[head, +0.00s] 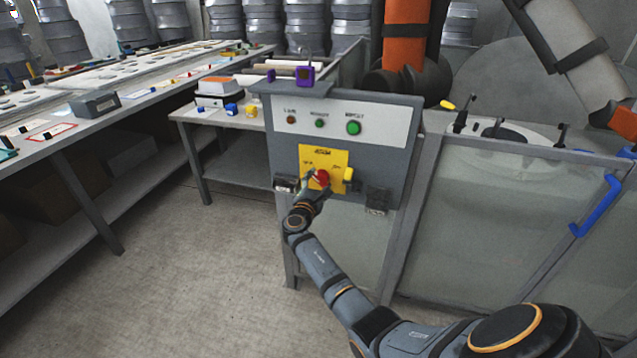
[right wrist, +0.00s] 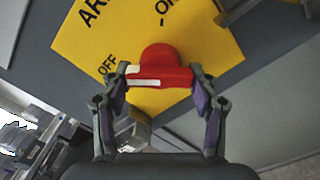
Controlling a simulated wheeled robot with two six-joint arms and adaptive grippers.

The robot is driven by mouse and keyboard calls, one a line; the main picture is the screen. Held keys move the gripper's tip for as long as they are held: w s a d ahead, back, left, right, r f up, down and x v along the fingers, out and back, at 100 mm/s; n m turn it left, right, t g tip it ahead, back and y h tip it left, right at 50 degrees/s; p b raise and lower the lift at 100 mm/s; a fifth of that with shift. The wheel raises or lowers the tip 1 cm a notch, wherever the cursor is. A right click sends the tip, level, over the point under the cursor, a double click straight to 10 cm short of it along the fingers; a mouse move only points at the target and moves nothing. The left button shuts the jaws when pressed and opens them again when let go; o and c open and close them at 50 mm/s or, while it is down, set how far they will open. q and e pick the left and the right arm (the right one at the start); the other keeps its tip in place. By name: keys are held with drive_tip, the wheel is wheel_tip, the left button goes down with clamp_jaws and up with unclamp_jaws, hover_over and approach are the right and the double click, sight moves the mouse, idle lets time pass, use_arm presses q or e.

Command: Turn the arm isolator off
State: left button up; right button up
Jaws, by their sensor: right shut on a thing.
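The arm isolator is a red rotary handle (head: 321,176) on a yellow plate (head: 325,158), set in the grey control panel. In the right wrist view the red handle (right wrist: 160,70) shows a white stripe, with the words OFF and ON on the yellow plate (right wrist: 215,55) around it. My right gripper (head: 313,185) reaches the handle from below, and in the right wrist view its fingers (right wrist: 160,82) are shut on the handle's two ends. The white stripe lies toward the OFF side in that view. My left gripper is not in view.
A purple padlock-like item (head: 305,75) sits on top. A glazed fence (head: 500,220) with a blue handle (head: 597,205) stands right. Benches stand left; the floor between is clear.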

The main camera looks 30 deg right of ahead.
drive_tip(key=o, duration=1.2)
drive_tip(key=shift+c, duration=0.2)
drive_tip(key=shift+s+a, duration=0.2)
drive_tip(key=shift+a, duration=0.1)
drive_tip(key=v, duration=1.1)
drive_tip(key=shift+s, duration=0.15)
